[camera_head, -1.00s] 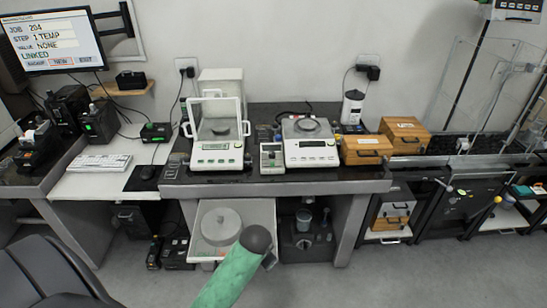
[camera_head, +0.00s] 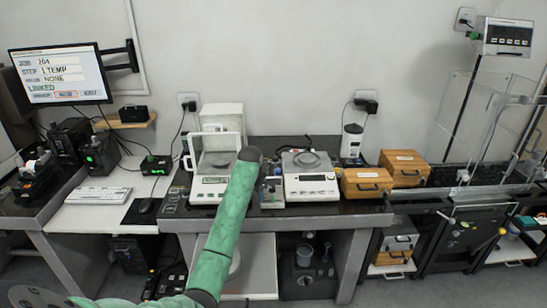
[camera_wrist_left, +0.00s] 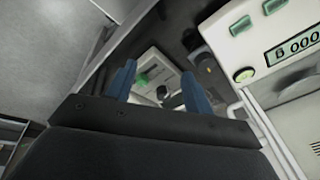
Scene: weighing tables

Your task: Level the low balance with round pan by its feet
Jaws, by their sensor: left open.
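The low balance (camera_head: 311,184) is white, with a round pan (camera_head: 306,162) on top and a display and keys on its front. It stands on the dark weighing table, right of the middle. My left arm (camera_head: 233,215) reaches up in front of the table, left of this balance; its gripper is hard to make out there. In the left wrist view my left gripper (camera_wrist_left: 158,72) is open, its two blue fingers apart with nothing held. A balance body (camera_wrist_left: 255,60) with a lit display and a round green spot lies to their right. The balance's feet cannot be made out.
A shielded balance (camera_head: 208,190) stands to the left, partly behind my arm. Wooden boxes (camera_head: 366,182) sit close to the right of the low balance. A small device (camera_head: 272,199) stands between the balances. The table's front edge (camera_head: 300,222) is below.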

